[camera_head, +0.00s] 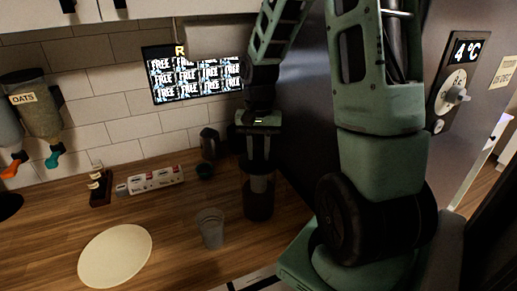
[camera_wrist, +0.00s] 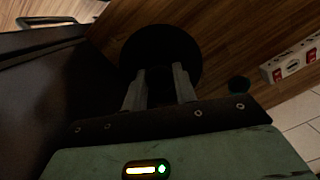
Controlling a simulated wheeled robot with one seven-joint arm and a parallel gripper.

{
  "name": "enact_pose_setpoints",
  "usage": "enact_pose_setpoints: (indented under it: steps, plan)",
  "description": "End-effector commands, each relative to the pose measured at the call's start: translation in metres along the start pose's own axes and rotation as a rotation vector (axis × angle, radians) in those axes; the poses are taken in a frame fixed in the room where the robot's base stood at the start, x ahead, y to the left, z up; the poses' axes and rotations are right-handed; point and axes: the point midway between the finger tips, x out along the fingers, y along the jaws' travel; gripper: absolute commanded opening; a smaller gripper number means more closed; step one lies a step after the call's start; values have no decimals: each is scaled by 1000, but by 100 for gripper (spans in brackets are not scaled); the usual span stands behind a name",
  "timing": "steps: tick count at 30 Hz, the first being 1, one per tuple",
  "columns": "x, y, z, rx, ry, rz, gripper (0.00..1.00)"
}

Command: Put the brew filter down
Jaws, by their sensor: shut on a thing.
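My gripper (camera_head: 258,167) points down over the wooden counter, beside the dark fridge side. It is shut on a dark cylinder, which I take to be the brew filter (camera_head: 256,205). The filter looks upright, with its lower end at or just above the counter; I cannot tell whether it touches. In the wrist view both fingers (camera_wrist: 160,78) reach to the filter, a black round shape (camera_wrist: 160,44). The exact grip point is too dark to make out.
A clear cup (camera_head: 210,229) stands just left of the filter, and a pale round plate (camera_head: 115,256) lies further left. Behind are a small dark cup (camera_head: 205,172), a dark pitcher (camera_head: 210,144) and a power strip (camera_head: 155,181). The fridge side (camera_head: 305,125) is close on the right.

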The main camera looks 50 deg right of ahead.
Motion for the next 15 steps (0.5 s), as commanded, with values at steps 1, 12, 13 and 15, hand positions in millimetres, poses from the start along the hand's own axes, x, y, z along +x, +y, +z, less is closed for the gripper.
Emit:
enact_pose_setpoints:
  steps: [1, 12, 13, 15]
  plan:
    - [2, 0, 0, 0, 0, 0, 0]
    - [2, 0, 0, 0, 0, 0, 50]
    - [2, 0, 0, 0, 0, 0, 50]
    - [2, 0, 0, 0, 0, 0, 50]
